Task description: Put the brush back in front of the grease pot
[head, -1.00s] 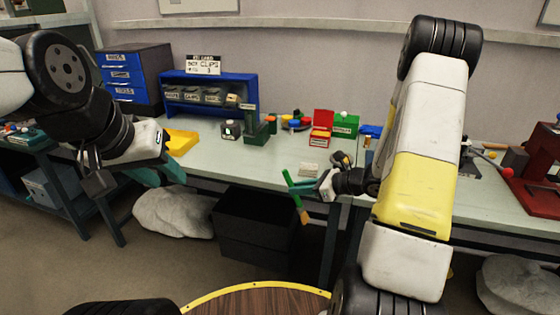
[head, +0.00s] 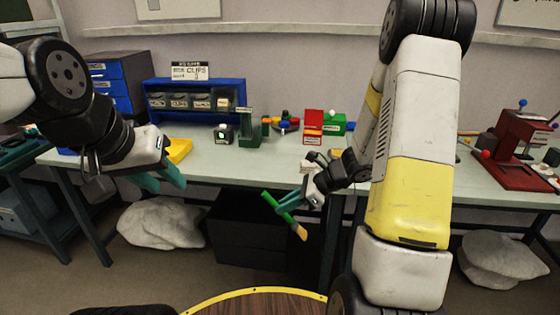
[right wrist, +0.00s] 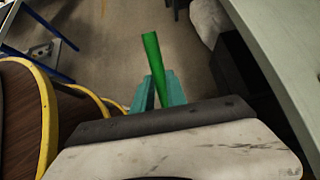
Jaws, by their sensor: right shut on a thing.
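The brush (head: 270,201) has a green handle and a tan tip, which points down and right in the head view. My right gripper (head: 286,204) is shut on its handle and holds it tilted, in the air in front of the bench's front edge. The green handle also shows in the right wrist view (right wrist: 152,50), between the teal fingers (right wrist: 159,90). My left gripper (head: 162,179) is open and empty near the bench's front left. I cannot tell for sure which container is the grease pot; a small dark pot with a white label (head: 223,132) stands mid-bench.
The pale green bench top (head: 240,165) is clear along its front middle. A blue rack (head: 195,100), a green block (head: 250,132), red and green boxes (head: 314,125) and a red machine (head: 520,150) stand on it. A black bin (head: 245,235) is below.

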